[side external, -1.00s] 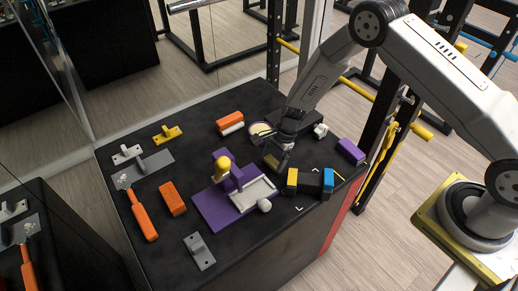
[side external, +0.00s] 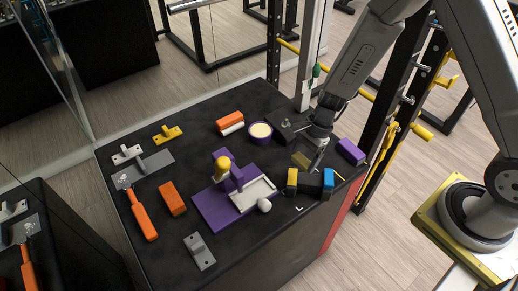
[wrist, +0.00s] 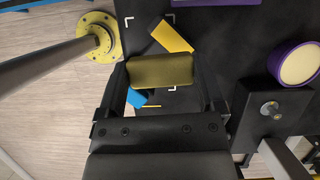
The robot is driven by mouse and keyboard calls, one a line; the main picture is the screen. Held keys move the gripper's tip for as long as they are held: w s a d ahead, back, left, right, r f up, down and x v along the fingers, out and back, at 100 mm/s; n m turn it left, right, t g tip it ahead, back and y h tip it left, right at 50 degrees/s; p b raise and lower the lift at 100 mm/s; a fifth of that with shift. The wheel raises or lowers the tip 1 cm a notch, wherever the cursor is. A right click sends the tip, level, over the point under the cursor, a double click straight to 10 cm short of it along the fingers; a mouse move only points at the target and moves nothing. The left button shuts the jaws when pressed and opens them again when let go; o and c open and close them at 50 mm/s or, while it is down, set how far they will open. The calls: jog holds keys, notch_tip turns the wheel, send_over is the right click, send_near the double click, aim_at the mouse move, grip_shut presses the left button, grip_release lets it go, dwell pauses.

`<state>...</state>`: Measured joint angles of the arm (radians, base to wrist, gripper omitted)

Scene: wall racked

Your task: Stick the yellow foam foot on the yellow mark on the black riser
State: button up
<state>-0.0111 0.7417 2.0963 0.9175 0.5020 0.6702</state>
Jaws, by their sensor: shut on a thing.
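My gripper (side external: 314,160) is shut on the yellow foam foot (wrist: 160,70), a dull yellow block held crosswise between the fingers in the wrist view. It also shows in the side view (side external: 301,159), tilted, just behind a black block. I cannot tell which yellow patch is the mark.
White corner marks (side external: 299,209) and a thin yellow line (side external: 339,175) lie around the riser. A purple block (side external: 350,151) stands right, a purple round tub (side external: 260,132) and dark box with a knob (side external: 283,123) behind. A purple stand (side external: 212,211) is left.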

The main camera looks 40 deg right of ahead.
aim_at(293, 177)
jog(key=shift+s+d+r, duration=0.1)
jog(key=shift+s+r, duration=0.2)
jog(key=shift+s, duration=0.35)
jog(key=shift+s+d+r, duration=0.1)
jog(key=shift+s+r, duration=0.15)
jog(key=shift+s, duration=0.35)
jog(key=shift+s+d+r, duration=0.1)
jog(key=shift+s+r, duration=0.2)
jog(key=shift+s, duration=0.35)
jog(key=shift+w, duration=0.1)
jog(key=w+m, duration=0.1)
jog(key=w+a+m+t, duration=0.1)
jog(key=m, duration=0.1)
jog(key=m+t, duration=0.1)
jog(key=shift+w+a+r+m, duration=0.2)
jog(key=shift+w+r+m, duration=0.1)
jog(key=shift+w, duration=0.1)
jog(key=shift+w+a+r+m+t, duration=0.15)
jog(key=shift+w+m+t, duration=0.25)
jog(key=shift+m, duration=0.6)
jog(key=shift+w+r+m+t+h, duration=0.15)
jog(key=shift+w+m+h, duration=0.2)
jog(key=shift+m, duration=0.4)
jog(key=shift+w+f+m+t+h, duration=0.15)
jog(key=shift+w+m+h, duration=0.15)
jog(key=shift+m, duration=0.45)
jog(key=shift+r, duration=0.1)
jog(key=shift+f, duration=4.1)
